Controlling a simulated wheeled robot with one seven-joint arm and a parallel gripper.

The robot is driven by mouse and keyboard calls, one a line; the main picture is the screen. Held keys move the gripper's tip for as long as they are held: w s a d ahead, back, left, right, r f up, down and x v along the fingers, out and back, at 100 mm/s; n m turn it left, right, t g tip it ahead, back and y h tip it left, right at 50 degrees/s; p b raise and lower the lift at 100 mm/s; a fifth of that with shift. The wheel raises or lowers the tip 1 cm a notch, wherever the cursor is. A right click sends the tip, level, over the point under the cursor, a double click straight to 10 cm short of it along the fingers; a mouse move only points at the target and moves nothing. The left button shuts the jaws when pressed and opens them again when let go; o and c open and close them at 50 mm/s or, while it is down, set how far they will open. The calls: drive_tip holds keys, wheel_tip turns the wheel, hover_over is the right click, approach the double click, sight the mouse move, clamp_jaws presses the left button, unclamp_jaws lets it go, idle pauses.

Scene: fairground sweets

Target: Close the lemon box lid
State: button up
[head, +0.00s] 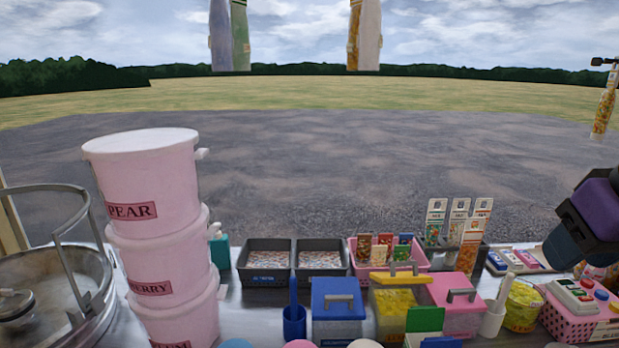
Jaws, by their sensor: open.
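The yellow lemon box (378,331) stands on the counter between a blue box and a pink box. Its yellow lid (388,277) with a bar handle is raised at the back, and yellow contents show through the open top. A green card or block stands in front of the box and hides its lower right part. A purple and dark part of my arm shows at the right edge, well right of the lemon box and above the counter. I cannot make out gripper fingers in this view.
The blue box (338,312) and the pink box (456,321) have shut lids with grey handles. A pink basket (420,260) with packets is just behind the lemon box. Tall cards stand behind right. Pink tubs (160,245) are stacked at left.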

clamp_jaws()
drive_tip(key=w+a+g, duration=0.2)
drive_tip(key=w+a, duration=0.1)
drive_tip(key=w, duration=1.6)
drive_tip(key=w+a+f+g, duration=0.1)
drive_tip(key=w+a+f, duration=0.1)
drive_tip(key=w+f, duration=0.45)
drive_tip(key=w+a+f, duration=0.2)
drive_tip(key=w+f, duration=0.2)
drive_tip(key=w, duration=0.5)
wheel_tip(320, 180, down, 12)
drive_tip(key=shift+d, duration=0.1)
drive_tip(key=shift+s+f, duration=0.25)
drive_tip(key=shift+f, duration=0.35)
